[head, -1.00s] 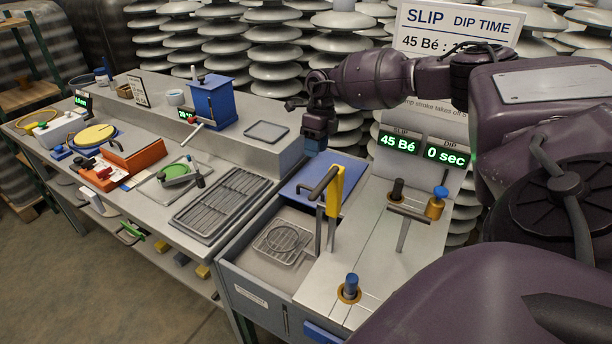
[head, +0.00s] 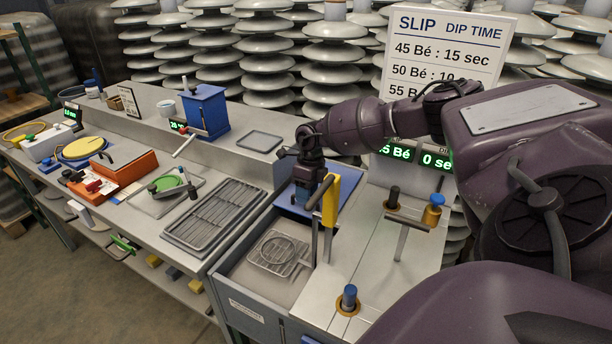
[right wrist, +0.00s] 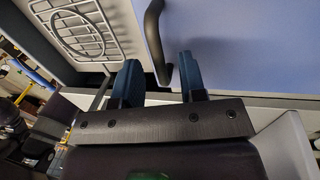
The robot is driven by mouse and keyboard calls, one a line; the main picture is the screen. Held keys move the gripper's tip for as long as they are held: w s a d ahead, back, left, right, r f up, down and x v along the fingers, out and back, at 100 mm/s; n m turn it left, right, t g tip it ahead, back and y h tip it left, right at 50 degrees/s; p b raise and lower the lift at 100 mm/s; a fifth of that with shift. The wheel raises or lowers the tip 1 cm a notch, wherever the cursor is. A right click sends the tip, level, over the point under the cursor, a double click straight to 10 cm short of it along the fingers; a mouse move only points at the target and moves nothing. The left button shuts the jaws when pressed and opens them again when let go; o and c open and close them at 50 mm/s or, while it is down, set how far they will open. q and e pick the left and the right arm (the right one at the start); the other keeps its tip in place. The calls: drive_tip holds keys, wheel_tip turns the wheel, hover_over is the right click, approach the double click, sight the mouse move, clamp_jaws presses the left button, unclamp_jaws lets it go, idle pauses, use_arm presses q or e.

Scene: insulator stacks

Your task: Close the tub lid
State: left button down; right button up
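The tub (head: 240,292) is a grey box at the front of the bench, its front part uncovered. A blue lid (head: 347,184) covers only its back part. A dark bar handle (head: 321,190) is on the lid; it also shows in the right wrist view (right wrist: 152,35) beside the blue lid surface (right wrist: 225,40). My right gripper (head: 304,197) is down at the lid, close to the handle. In the right wrist view my right gripper (right wrist: 158,68) is open, with the handle's end between its fingertips. Contact is unclear. My left gripper is not in view.
A wire basket (head: 278,252) lies in the uncovered part of the tub. A yellow piece (head: 330,203) on a metal post stands close to my right gripper. Blue-topped posts (head: 349,298) stand on the right panel. A slatted rack (head: 215,215) lies to the left.

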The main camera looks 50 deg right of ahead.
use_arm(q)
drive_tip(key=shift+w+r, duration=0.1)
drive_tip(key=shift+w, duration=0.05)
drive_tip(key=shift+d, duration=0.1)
use_arm(e)
drive_tip(key=c, duration=0.7)
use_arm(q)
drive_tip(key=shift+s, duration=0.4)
use_arm(e)
clamp_jaws()
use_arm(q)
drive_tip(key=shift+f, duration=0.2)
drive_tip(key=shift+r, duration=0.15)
use_arm(e)
drive_tip(key=shift+a, duration=0.1)
